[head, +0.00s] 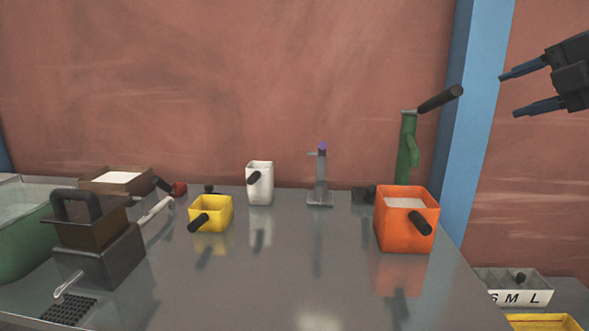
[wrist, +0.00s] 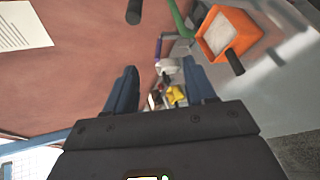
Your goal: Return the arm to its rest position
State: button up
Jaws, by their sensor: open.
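My gripper (head: 508,95) is at the upper right in the head view, in the air in front of the blue post and brown wall. Its two blue fingers point left and stand apart with nothing between them. In the wrist view my gripper (wrist: 162,85) also shows open and empty, with distant table objects visible beyond the gap. It is well above the table and touches nothing that I can see.
A grey metal table (head: 300,270) holds an orange container (head: 390,238), a green lever press (head: 407,150), a white container (head: 260,185), a yellow container (head: 212,218) and a dark machine (head: 97,255). A blue post (head: 475,110) stands behind my gripper. A sorting tray (head: 520,298) sits lower right.

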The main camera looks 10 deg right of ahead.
jog(key=w+a+f+m+t+y, duration=0.3)
jog(key=a+f+m+t, duration=0.2)
jog(key=a+f+m, duration=0.45)
jog(key=s+a+f+m+h, duration=0.2)
jog(key=s+a+f+m, duration=0.3)
jog(key=f, duration=0.3)
jog(key=s+a+f+m+h, duration=0.3)
jog(key=s+a+f+m, duration=0.25)
jog(key=f, duration=0.25)
jog(key=s+a+f+m+g, duration=0.15)
jog(key=s+f, duration=0.25)
jog(key=s, duration=0.4)
jog(key=s+a+f+m+h, duration=0.15)
jog(key=s+f, duration=0.25)
jog(key=s, duration=0.5)
jog(key=s+a+f+m+g+y, duration=0.15)
jog(key=s+f, duration=0.25)
jog(key=s, duration=0.4)
jog(key=s+d+r+n, duration=0.1)
jog(key=s, duration=0.9)
jog(key=shift+n, duration=0.35)
